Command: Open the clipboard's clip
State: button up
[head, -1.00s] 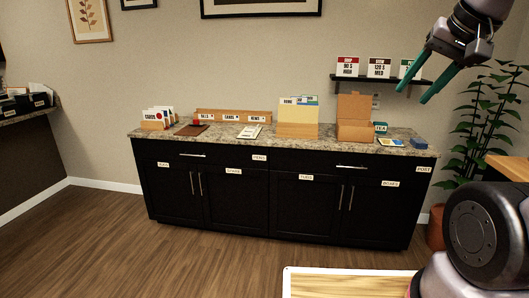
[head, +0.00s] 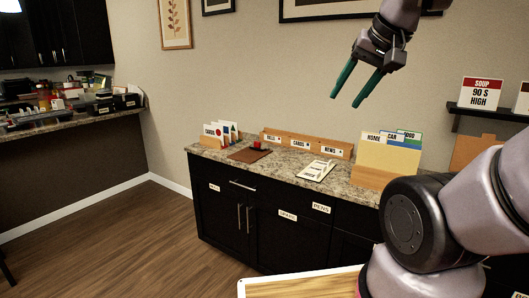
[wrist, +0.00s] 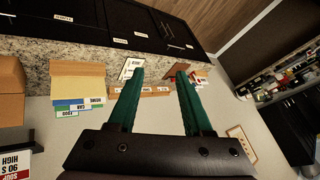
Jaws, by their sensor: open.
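A pale, paper-covered flat item (head: 318,170) lies on the granite counter; it may be the clipboard, but its clip is too small to make out. It also shows in the wrist view (wrist: 128,67), partly behind the left finger. A brown flat board (head: 249,155) lies to its left, with a small red object (head: 257,145) at its back edge; I cannot tell for certain which one is the clipboard. My gripper (head: 345,101) has two green fingers, spread apart and empty. It is in the air above the counter, touching nothing.
Behind the flat items stands a long wooden box (head: 306,145) with labels. A card rack (head: 220,132) is at the left and a file holder (head: 385,160) with tabbed folders at the right. A wall shelf (head: 500,113) holds signs. The floor (head: 130,240) at left is clear.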

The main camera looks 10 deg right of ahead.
aim_at(257, 144)
jog(key=i+l+u, duration=0.15)
jog(key=i, duration=1.35)
